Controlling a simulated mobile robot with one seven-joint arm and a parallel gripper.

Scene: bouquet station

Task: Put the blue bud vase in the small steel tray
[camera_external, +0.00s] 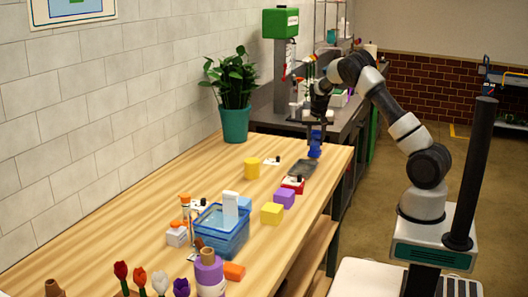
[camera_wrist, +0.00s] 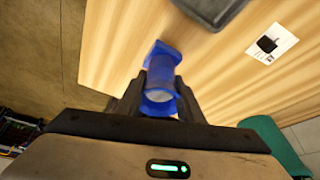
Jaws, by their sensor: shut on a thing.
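The blue bud vase (camera_external: 315,150) is at the far end of the wooden table, in my gripper (camera_external: 317,128). In the wrist view the vase (camera_wrist: 160,82) sits between the two dark fingers (camera_wrist: 158,100), which are shut on it. I cannot tell whether its base touches the table. The small steel tray (camera_external: 301,168) is a dark grey, shallow tray lying just nearer the camera than the vase. It looks empty where it shows. In the wrist view part of the tray (camera_wrist: 213,12) shows at the top edge, apart from the vase.
A yellow cylinder (camera_external: 251,168) and a white card (camera_wrist: 272,43) lie left.

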